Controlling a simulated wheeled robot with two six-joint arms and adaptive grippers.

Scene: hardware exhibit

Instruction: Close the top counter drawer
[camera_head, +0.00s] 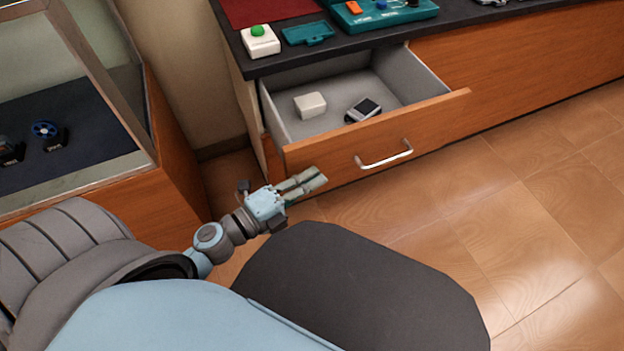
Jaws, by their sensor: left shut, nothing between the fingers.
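The top counter drawer (372,138) is pulled open under the dark countertop. Its wooden front carries a silver bar handle (384,157). Inside its grey box lie a white block (310,105) and a small grey and black device (363,110). My left gripper (312,180) is shut and empty, near the lower left part of the drawer front. I cannot tell whether it touches the front. My right gripper is not in view.
On the countertop (365,45) are a white box with a green button (260,41), a teal piece (307,33) and a teal console (383,12). A glass display case (90,100) stands at the left.

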